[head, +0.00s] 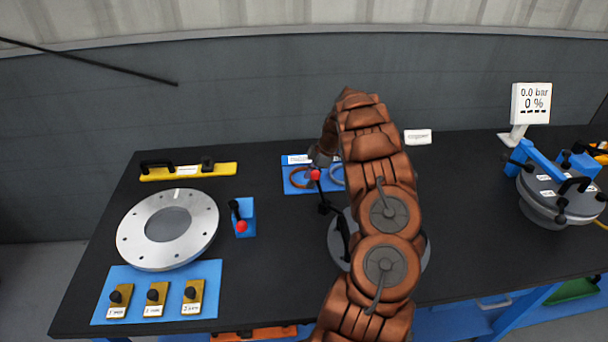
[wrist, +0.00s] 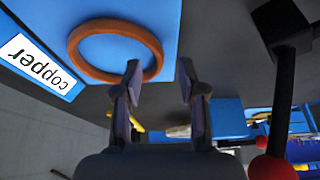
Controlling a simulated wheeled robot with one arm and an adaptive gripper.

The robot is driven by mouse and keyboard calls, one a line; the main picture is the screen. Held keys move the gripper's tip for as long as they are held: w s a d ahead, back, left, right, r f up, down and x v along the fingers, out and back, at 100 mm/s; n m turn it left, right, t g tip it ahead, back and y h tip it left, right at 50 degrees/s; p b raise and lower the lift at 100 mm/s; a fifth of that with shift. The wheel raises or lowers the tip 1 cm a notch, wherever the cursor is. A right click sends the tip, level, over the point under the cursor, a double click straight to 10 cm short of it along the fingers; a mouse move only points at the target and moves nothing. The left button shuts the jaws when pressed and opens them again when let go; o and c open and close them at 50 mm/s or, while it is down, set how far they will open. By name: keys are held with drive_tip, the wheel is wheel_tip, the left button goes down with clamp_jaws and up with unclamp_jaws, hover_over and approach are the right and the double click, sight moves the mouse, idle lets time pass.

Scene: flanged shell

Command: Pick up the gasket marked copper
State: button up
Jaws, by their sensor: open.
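The copper gasket is an orange-brown ring (wrist: 74,47) lying flat on a blue mat, beside a white label reading "copper" (wrist: 38,64) in the wrist view. In the head view my arm hides most of the gripper.
A black lever with a red knob (head: 315,175) stands close to my gripper; it also shows at right in the wrist view (wrist: 270,167). A silver flange disc (head: 135,238) lies at left, with yellow tagged pieces (head: 157,293) in front. A clamped vessel (head: 545,205) stands at right.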

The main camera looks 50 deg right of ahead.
drive_tip(key=shift+x, duration=1)
drive_tip(key=shift+c, duration=0.2)
drive_tip(key=shift+r, duration=0.1)
clamp_jaws()
